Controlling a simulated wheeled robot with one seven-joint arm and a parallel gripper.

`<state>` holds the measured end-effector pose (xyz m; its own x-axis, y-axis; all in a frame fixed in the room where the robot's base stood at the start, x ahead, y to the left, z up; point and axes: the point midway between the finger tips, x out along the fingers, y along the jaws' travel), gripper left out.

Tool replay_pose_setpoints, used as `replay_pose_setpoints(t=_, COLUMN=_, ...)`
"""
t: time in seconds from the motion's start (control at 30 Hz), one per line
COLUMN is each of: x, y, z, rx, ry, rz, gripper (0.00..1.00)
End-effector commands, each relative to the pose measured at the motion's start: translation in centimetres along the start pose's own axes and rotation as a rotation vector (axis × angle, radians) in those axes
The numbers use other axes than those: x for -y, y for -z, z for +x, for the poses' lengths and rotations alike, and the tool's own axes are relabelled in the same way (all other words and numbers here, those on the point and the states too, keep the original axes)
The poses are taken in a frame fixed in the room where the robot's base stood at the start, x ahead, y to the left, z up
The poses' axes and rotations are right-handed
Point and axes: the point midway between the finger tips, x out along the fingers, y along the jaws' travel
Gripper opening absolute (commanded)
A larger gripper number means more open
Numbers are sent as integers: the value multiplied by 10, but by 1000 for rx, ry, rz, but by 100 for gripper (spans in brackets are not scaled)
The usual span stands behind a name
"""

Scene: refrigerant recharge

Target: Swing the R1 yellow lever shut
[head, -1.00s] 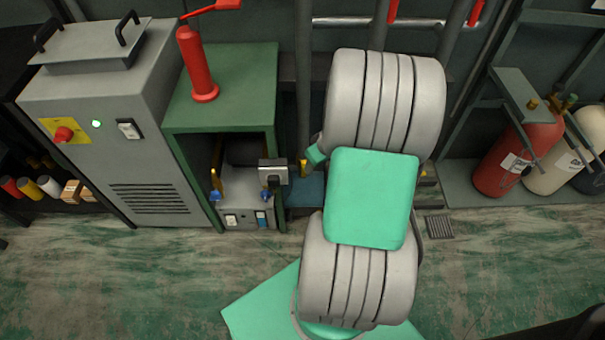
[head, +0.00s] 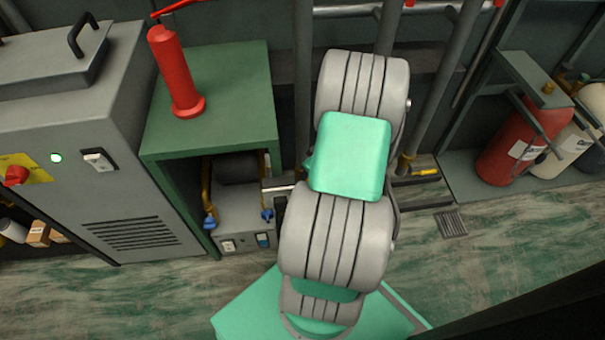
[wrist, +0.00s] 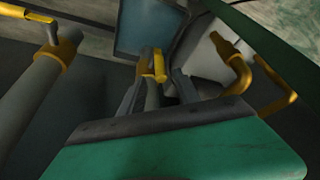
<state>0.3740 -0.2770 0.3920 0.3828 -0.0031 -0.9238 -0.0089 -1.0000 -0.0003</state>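In the wrist view a yellow lever (wrist: 159,65) stands upright on a valve atop a grey pipe, just beyond my gripper (wrist: 157,84). The two dark fingers are apart, one on each side of the pipe and lever as seen here. I cannot tell whether either finger touches the lever. A second yellow lever (wrist: 28,13) on another grey pipe is at the upper left; it appears to be the one right of my arm in the head view (head: 425,172). No R1 label is readable. My arm hides the gripper's fingers in the head view.
Bent yellow pipes (wrist: 232,62) stand close to the right of my gripper. A green stand (head: 215,100) with a red cylinder (head: 175,70) and a grey cabinet (head: 130,150) are left of my arm. A red extinguisher (head: 522,140) is at the right.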

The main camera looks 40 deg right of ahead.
Motion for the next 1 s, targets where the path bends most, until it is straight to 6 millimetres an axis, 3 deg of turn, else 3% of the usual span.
replay_pose_setpoints(t=0.03, x=1, y=-2, z=17, rx=1, ry=3, rz=-3, gripper=39)
replay_pose_setpoints(t=0.2, x=1, y=-1, z=46, rx=0, ry=2, rz=-3, gripper=39)
replay_pose_setpoints(t=0.57, x=-1, y=0, z=54, rx=-1, ry=-2, rz=2, gripper=39)
replay_pose_setpoints(t=1.0, x=-1, y=0, z=54, rx=-1, ry=-1, rz=2, gripper=4)
